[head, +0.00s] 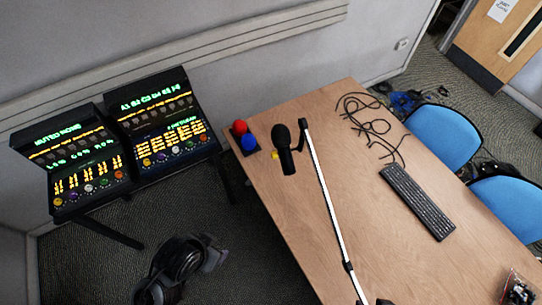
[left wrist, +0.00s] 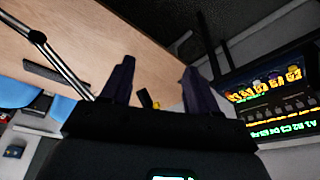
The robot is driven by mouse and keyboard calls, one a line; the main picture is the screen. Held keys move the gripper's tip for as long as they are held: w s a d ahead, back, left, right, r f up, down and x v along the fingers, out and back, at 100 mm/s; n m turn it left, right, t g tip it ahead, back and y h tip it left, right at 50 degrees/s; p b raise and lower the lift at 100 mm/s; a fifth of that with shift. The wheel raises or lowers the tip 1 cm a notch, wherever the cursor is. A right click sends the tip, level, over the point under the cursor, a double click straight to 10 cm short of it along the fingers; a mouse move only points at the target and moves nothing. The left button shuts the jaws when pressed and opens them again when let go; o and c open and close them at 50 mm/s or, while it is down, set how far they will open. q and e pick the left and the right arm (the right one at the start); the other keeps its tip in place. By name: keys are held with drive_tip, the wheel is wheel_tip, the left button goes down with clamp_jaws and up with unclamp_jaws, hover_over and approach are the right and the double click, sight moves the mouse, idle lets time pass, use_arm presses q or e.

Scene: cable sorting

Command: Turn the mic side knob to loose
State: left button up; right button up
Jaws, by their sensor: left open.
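The black microphone (head: 284,148) is held on a white-and-black boom arm (head: 322,185) over the left end of the wooden table. A small yellow knob (head: 275,155) shows at the microphone's left side. In the left wrist view my left gripper (left wrist: 158,65) is open, with its two dark fingers apart. The yellow knob (left wrist: 156,104) and a dark part of the microphone (left wrist: 145,98) show in the gap between the fingers, low down. I cannot tell how far they are from the fingers. My right gripper is in neither view.
Red (head: 240,127) and blue (head: 249,142) round pieces sit at the table's left edge. A keyboard (head: 416,201) and loose black cables (head: 368,125) lie to the right on the table (head: 350,215). Two lit control panels (head: 162,118) stand at left. Blue chairs (head: 443,137) are at right.

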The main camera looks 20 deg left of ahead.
use_arm(q)
drive_tip(key=w+d+f+m+t+h+b, duration=0.2)
drive_tip(key=w+d+f+m+t, duration=0.15)
drive_tip(key=w+d+m, duration=0.3)
drive_tip(key=w+d+f+m+t+h+b, duration=0.2)
drive_tip(key=w+d+f+m+t, duration=0.1)
drive_tip(key=w+d+m+t, duration=0.4)
drive_tip(key=w+d+f+m+h+b, duration=0.1)
drive_tip(key=d+f+m+h+b, duration=0.3)
drive_tip(key=m, duration=0.3)
drive_tip(key=m+g+h+b, duration=0.2)
drive_tip(key=m+h+b, duration=0.3)
drive_tip(key=m+b, duration=1.7)
approach(272, 155)
drive_tip(key=shift+n, duration=0.75)
drive_tip(key=x, duration=0.2)
drive_tip(key=b+x, duration=0.1)
drive_tip(key=x, duration=0.2)
drive_tip(key=f+b+x, duration=0.1)
drive_tip(key=x, duration=0.1)
drive_tip(key=shift+w+f, duration=0.1)
drive_tip(key=shift+w, duration=0.2)
drive_tip(key=shift+x, duration=0.85)
